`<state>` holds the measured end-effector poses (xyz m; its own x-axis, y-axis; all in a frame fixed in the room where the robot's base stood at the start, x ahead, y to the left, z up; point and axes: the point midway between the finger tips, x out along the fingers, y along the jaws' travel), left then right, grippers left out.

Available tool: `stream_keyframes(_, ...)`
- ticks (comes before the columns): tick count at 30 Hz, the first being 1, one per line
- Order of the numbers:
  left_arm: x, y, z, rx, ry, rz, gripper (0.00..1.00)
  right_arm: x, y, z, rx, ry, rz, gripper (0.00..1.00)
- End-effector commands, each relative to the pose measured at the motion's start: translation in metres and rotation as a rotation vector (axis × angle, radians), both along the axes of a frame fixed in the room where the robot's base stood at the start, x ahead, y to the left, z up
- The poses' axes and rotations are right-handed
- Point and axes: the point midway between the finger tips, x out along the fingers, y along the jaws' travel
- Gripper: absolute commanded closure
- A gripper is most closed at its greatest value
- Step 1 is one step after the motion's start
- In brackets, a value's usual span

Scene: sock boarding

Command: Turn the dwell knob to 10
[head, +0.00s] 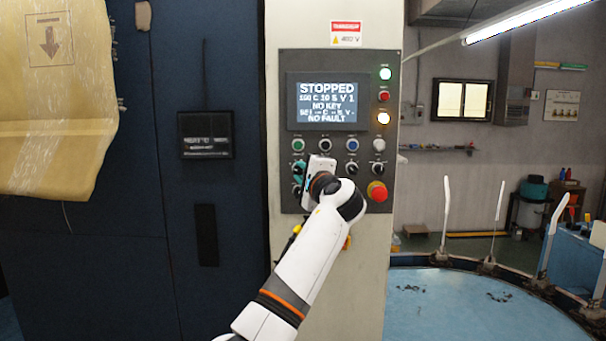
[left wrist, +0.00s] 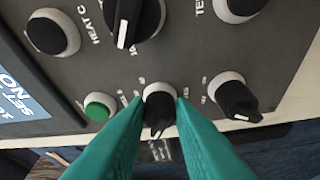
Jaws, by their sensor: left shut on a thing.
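My left gripper (head: 300,181) reaches up to the left side of the grey control panel (head: 340,221). In the left wrist view its two teal fingers (left wrist: 161,108) are shut on a black knob (left wrist: 158,103) with a pale ring, one finger on each side. The knob's label is too small and partly hidden to read, so I cannot confirm from it that this is the dwell knob. The display (head: 326,102) reads STOPPED, with a line like "150 C 10 S V 1", then NO KEY and NO FAULT. My right gripper is not in view.
Close by in the wrist view are a larger black knob (left wrist: 140,18), another black knob (left wrist: 238,98) and a green button (left wrist: 99,107). A red emergency button (head: 377,191) sits at the panel's lower right. A blue round table (head: 470,310) stands at the right.

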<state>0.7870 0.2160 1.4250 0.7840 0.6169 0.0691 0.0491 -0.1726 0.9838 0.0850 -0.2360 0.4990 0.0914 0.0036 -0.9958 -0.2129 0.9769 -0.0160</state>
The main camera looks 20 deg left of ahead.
Motion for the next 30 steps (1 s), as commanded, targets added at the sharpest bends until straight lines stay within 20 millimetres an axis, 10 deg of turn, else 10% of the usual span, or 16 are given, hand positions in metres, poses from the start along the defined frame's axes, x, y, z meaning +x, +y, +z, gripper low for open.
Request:
stream_keyframes(15,0.0001,0.0007,-0.0014,-0.023,-0.003,0.002,1.0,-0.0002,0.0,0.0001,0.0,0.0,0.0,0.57)
stream_keyframes(16,0.0001,0.0007,-0.0014,-0.023,-0.003,0.002,0.77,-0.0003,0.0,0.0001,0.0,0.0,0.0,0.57)
stream_keyframes(20,0.0002,0.0007,-0.0013,-0.022,-0.003,0.002,0.57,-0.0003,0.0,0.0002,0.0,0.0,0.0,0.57)
stream_keyframes(30,-0.0025,-0.0022,-0.0017,-0.021,-0.005,0.0,0.57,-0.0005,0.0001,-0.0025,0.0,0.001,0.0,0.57)
